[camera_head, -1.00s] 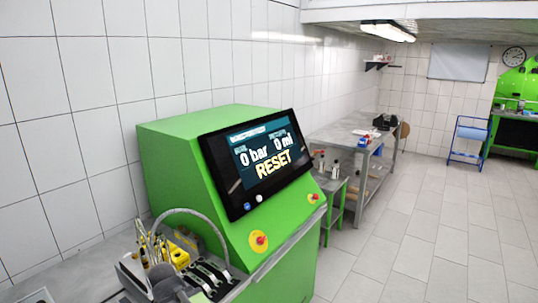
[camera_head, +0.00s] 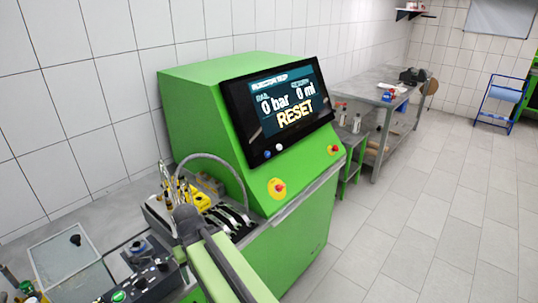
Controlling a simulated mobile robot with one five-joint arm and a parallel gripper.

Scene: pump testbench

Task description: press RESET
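The black touchscreen (camera_head: 278,108) is tilted on the front of the green testbench cabinet (camera_head: 185,110). It shows "0 bar" and "0 ml" in white, with the word RESET (camera_head: 295,114) in large yellow letters below them. A blue button (camera_head: 267,154) and a white button (camera_head: 280,148) sit on the lower bezel. Nothing covers the screen. My gripper is not in view, so its state and its distance from the screen cannot be seen.
A grey hose (camera_head: 215,157) arches over tools. A control box (camera_head: 140,283) is at bottom left. Tiled floor (camera_head: 420,210) is clear at right.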

